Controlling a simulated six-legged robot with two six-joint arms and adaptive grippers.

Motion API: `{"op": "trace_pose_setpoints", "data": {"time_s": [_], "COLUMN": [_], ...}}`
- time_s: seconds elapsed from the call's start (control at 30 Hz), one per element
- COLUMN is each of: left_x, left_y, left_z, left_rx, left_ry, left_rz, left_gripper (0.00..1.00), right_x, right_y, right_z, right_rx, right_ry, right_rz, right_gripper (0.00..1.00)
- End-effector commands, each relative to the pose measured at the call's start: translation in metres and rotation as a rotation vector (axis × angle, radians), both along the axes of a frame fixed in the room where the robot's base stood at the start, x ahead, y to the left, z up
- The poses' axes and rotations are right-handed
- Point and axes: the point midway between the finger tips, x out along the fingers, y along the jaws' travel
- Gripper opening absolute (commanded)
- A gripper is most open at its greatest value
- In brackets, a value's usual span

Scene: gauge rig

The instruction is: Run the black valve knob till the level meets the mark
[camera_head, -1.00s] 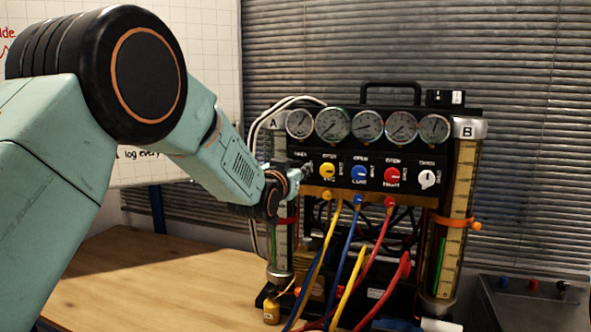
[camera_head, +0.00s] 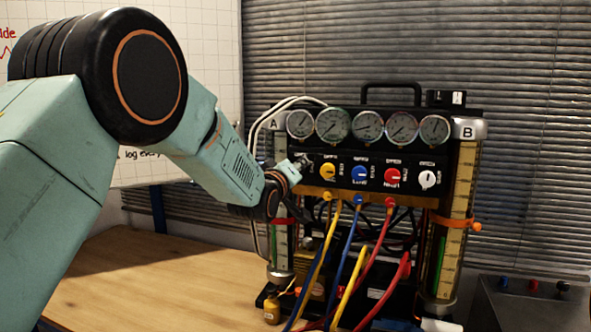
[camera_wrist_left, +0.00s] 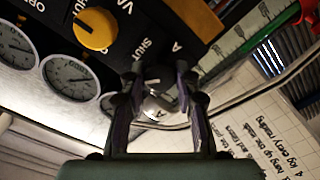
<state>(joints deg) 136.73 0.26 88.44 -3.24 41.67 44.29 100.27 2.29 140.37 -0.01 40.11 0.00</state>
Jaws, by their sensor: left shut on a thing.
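The gauge rig's black panel (camera_head: 400,165) faces me, with a row of valve knobs under the gauges. My left gripper (camera_head: 301,164) is at the leftmost knob position and covers the knob in the head view. In the left wrist view, the fingers of my left gripper (camera_wrist_left: 158,98) are shut on the black valve knob (camera_wrist_left: 157,78), which shows only partly between them. Tube A (camera_head: 283,245) stands behind my wrist, its middle hidden; its liquid level is unclear. Tube B (camera_head: 463,190) has an orange marker (camera_head: 458,222) and green liquid below it. My right gripper is not in view.
Yellow (camera_head: 327,171), blue (camera_head: 360,174), red (camera_head: 393,174) and white (camera_head: 427,179) knobs sit to the right. Coloured hoses (camera_head: 365,262) hang below the panel. A grey box (camera_head: 530,300) stands at the right. The wooden table (camera_head: 170,275) is bare at the left.

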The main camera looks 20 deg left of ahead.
Motion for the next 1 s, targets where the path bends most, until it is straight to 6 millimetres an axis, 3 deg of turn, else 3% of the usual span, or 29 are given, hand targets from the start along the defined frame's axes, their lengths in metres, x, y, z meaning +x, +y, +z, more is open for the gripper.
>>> {"op": "trace_pose_setpoints", "data": {"time_s": [0.6, 1.0], "left_x": [0.0006, 0.0007], "left_y": [0.0009, 0.001], "left_z": [0.0035, 0.0037], "left_rx": [-0.527, -0.679], "left_ry": [0.009, 0.014], "left_rz": [-0.001, -0.002], "left_gripper": [0.0, 0.0], "right_x": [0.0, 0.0], "right_y": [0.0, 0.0], "right_z": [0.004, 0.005], "right_rx": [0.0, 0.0], "right_ry": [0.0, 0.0], "right_rz": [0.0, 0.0], "right_gripper": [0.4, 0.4]}}
